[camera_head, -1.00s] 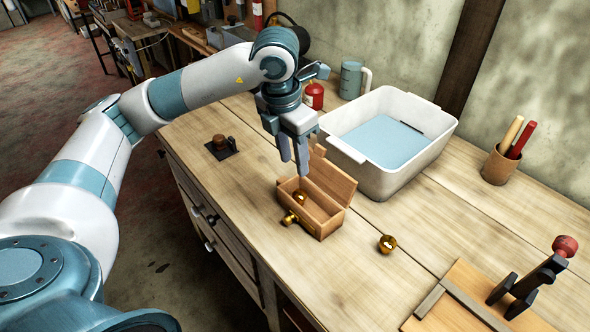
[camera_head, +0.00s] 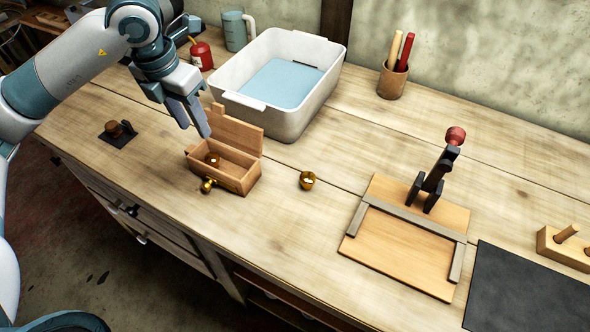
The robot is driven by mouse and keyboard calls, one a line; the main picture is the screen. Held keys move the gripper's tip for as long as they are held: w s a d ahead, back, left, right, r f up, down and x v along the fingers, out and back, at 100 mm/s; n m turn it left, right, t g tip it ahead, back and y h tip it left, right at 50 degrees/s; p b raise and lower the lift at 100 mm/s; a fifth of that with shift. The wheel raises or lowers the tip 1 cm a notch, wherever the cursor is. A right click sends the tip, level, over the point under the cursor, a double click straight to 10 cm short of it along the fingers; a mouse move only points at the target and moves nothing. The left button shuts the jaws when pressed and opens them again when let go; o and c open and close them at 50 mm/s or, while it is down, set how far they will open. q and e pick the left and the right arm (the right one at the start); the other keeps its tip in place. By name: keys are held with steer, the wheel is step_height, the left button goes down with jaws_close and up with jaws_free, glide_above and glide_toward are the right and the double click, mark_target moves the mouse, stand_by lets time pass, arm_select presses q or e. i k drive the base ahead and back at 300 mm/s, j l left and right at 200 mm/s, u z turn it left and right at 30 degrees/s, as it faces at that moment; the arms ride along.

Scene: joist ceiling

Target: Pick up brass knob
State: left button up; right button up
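A brass knob (camera_head: 307,180) lies loose on the bench, right of a small wooden box with its lid up (camera_head: 238,184). A second brass knob (camera_head: 208,185) is at the box's front left corner; I cannot tell whether it is attached. Another brass-coloured round piece (camera_head: 212,158) shows inside the box. My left gripper (camera_head: 196,130) hangs above and behind the box's left end, fingers pointing down. Its fingers look apart with nothing between them. It touches no knob. My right gripper is out of view.
A white tub (camera_head: 325,95) stands behind the box. A wooden board with a red-knobbed clamp (camera_head: 400,262) lies to the right. Bench around the loose knob is clear.

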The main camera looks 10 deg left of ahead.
mark_target(307, 179)
steer(key=k+j+z, duration=0.1)
steer(key=z, duration=0.25)
steer(key=k+z, duration=0.25)
steer(key=z, duration=0.15)
steer(key=k+z, duration=0.2)
steer(key=z, duration=0.15)
